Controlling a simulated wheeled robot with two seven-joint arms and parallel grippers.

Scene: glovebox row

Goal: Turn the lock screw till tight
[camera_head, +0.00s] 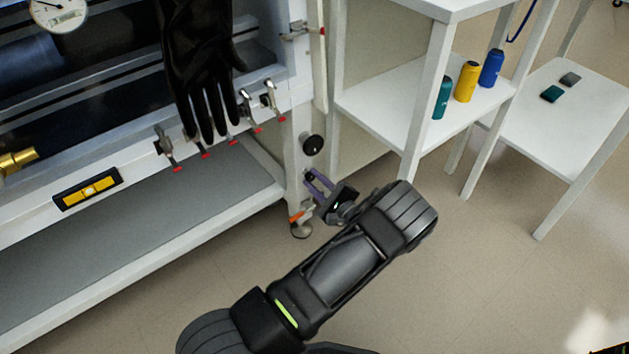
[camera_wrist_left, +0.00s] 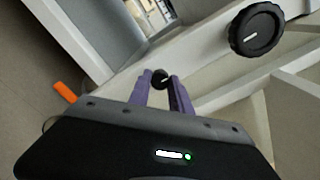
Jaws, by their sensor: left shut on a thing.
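The lock screw (camera_head: 309,175) is a small black knob on the white leg of the glovebox stand, below a larger round black knob (camera_head: 312,145). My left gripper (camera_head: 317,182) has purple fingers and is at the lock screw. In the left wrist view the fingers (camera_wrist_left: 161,84) are closed on either side of the small black screw head (camera_wrist_left: 161,77). A pale mark shows on the screw head. The larger knob (camera_wrist_left: 257,30) is clear of the fingers, up and to the right, with a white mark on its face. My right gripper is not in view.
An orange lever (camera_head: 297,217) is close below the gripper, and shows left of the fingers in the wrist view (camera_wrist_left: 64,92). A black glove (camera_head: 203,70) hangs from the glovebox, by several red-tipped clamps. A white shelf (camera_head: 380,108) with bottles stands to the right. The floor is open.

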